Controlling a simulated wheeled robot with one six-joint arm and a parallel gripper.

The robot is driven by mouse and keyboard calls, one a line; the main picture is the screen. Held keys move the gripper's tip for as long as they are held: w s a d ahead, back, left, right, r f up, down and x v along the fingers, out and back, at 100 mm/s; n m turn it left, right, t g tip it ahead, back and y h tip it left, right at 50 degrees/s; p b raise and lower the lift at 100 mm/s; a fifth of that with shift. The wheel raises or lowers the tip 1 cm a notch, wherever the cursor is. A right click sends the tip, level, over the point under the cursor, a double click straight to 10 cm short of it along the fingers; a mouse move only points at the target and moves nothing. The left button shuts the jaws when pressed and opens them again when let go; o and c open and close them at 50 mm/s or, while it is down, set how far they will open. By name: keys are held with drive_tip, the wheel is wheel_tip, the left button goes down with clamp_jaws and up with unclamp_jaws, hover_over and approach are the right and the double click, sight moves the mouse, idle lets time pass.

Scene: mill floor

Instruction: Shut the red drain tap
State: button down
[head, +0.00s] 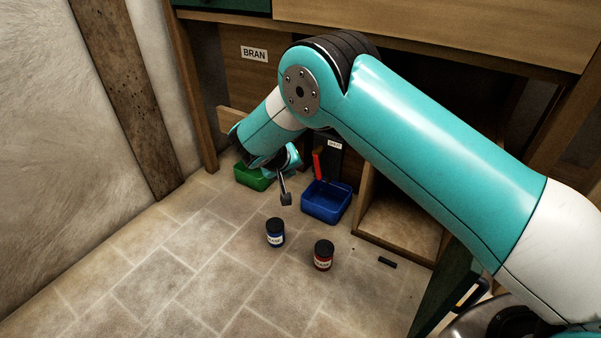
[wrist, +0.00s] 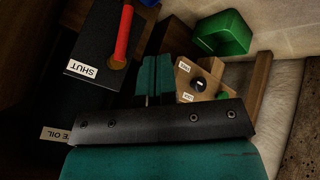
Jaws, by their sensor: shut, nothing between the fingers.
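The red drain tap (head: 318,165) is a red handle against a dark panel, behind the blue bin in the head view. In the wrist view the red handle (wrist: 123,35) lies along a dark block with a white SHUT label (wrist: 83,68) near one end. My gripper (wrist: 154,78) has its teal fingers together and empty. In the wrist view it is to the right of and below the red handle, apart from it. In the head view my gripper (head: 292,158) is just left of the handle, partly hidden by my arm.
A blue bin (head: 327,214) and a green bin (head: 243,180) stand on the floor. Blue-labelled and red-labelled jars (head: 275,233) (head: 323,256) stand in front. A wooden board with a black knob (wrist: 198,84) is right of my fingers in the wrist view. The left floor is clear.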

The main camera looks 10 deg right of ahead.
drive_tip(key=w+d+f+b, duration=0.5)
drive_tip(key=d+f+b, duration=0.2)
drive_tip(key=b, duration=0.1)
drive_tip(key=shift+d, duration=0.2)
